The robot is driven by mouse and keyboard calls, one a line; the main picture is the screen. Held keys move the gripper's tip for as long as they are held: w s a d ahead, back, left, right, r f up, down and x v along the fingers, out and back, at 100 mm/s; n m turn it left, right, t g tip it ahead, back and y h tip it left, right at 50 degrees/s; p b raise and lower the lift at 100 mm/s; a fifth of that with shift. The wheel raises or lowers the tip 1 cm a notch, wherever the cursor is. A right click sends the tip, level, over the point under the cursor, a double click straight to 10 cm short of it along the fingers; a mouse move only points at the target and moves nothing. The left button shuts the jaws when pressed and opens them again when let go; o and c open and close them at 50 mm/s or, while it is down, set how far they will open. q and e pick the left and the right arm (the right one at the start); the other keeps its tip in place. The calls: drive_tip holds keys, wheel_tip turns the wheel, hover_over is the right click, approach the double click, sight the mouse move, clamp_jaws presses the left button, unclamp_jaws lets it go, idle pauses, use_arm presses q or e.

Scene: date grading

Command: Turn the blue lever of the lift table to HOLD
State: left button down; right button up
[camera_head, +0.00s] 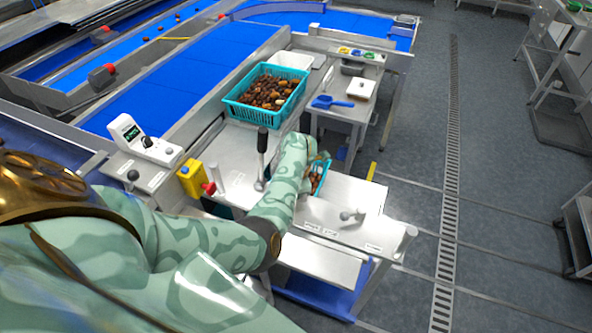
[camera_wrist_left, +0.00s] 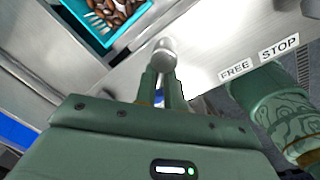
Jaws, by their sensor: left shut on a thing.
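In the left wrist view my left gripper (camera_wrist_left: 161,84) is shut on a lever just below its pale grey round knob (camera_wrist_left: 163,50). A sliver of blue shows between the fingers; most of the lever is hidden. The knob is close to the steel plate with the labels FREE (camera_wrist_left: 235,71) and STOP (camera_wrist_left: 279,47), which lie to its right. No HOLD label can be read. In the head view my left forearm (camera_head: 283,190) reaches over the lift table (camera_head: 335,250) and hides the gripped lever. My right gripper is in neither view.
A small teal crate of dates (camera_head: 318,177) stands just beyond my forearm. A larger teal crate (camera_head: 240,111) is farther back. A black-handled lever (camera_head: 262,141) stands left of my forearm, and a pale knob (camera_head: 346,215) to its right. Open floor lies to the right.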

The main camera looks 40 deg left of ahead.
use_arm(q)
drive_tip(key=c, duration=1.5)
unclamp_jaws()
drive_tip(key=shift+r, duration=0.15)
wheel_tip(320, 180, up, 16)
drive_tip(key=s+d+p, duration=0.1)
drive_tip(key=p, duration=0.3)
drive_tip(key=shift+d, duration=0.2)
